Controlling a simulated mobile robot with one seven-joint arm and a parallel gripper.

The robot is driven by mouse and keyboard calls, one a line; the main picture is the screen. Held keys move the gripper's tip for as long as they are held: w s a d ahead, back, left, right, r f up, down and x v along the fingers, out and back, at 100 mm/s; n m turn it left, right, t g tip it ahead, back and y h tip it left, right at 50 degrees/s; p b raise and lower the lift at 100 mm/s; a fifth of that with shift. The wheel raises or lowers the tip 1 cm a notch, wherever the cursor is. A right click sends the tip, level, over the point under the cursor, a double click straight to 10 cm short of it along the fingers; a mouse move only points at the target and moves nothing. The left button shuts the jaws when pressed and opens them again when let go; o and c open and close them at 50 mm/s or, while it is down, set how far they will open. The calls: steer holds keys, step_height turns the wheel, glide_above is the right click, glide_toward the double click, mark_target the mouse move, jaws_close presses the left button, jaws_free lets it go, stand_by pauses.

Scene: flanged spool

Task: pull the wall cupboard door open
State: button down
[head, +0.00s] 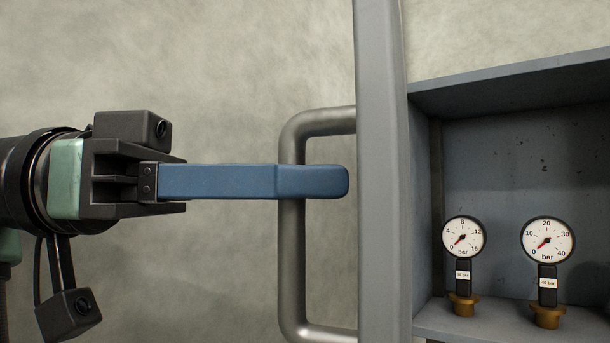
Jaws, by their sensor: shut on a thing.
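The wall cupboard (420,215) is at the right, with its inside in view. Its grey door (380,170) stands swung open and shows nearly edge-on left of the inside. A grey tubular bar handle (292,255) sticks out to the left from the door's outer face. My gripper (325,181) reaches in from the left and is shut on the handle's upright part. The near blue finger crosses in front of the bar, and its tip is close to the door face. The far finger is hidden behind the near one.
Two round pressure gauges, a left one (463,238) and a right one (547,242), stand on brass fittings on the cupboard floor. A plain mottled wall (230,80) fills the background. The space left of the door around my arm looks clear.

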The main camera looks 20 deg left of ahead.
steer(key=c, duration=0.8)
jaws_free()
steer(key=shift+r+b, duration=0.7)
steer(key=shift+r, duration=4.35)
